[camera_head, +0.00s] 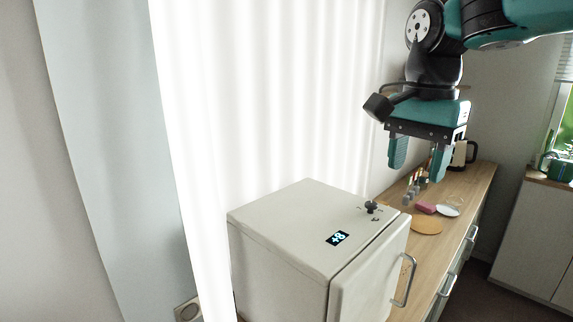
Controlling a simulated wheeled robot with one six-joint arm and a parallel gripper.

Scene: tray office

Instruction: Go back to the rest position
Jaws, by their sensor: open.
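My gripper (417,166) hangs at the upper right of the head view, pointing down. Its two teal fingers are apart with nothing between them. In the picture it shows above the back right part of a white box-shaped appliance (285,232), apart from it. The appliance has a lit display (338,238) reading "+8", a dark knob (372,206) on top and a door with a metal handle (405,280) that looks shut.
A wooden counter (462,200) runs behind the appliance. On it are a round board (427,224), a pink block (426,208), a white dish (448,210), several small bottles and a kettle (460,154). A white curtain (275,100) hangs at left. Dark floor shows at right.

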